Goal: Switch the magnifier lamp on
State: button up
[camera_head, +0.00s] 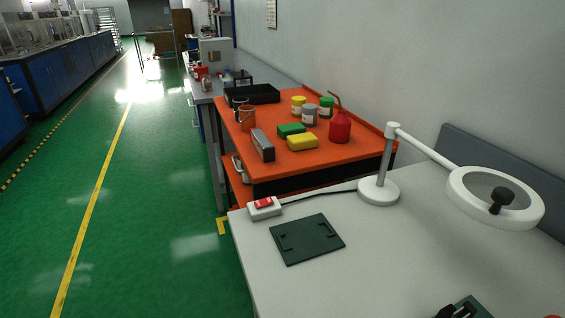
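The magnifier lamp stands on the pale bench, with a round white base (379,192), a post and a white arm (425,148). Its white ring head (462,200) hangs at the right around a grey lens, with a black knob (502,197) in front. I see no clear glow from the ring. My gripper is not recognisable in this view.
A dark green plate (307,239) lies in front of the switch box. A dark object (463,308) is cut off at the bottom edge. An orange cart (345,153) with cans, sponges and a red oil can (340,127) adjoins the bench. Green floor (160,240) is clear at left.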

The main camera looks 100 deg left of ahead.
aim_at(267, 200)
jog(key=u, duration=2)
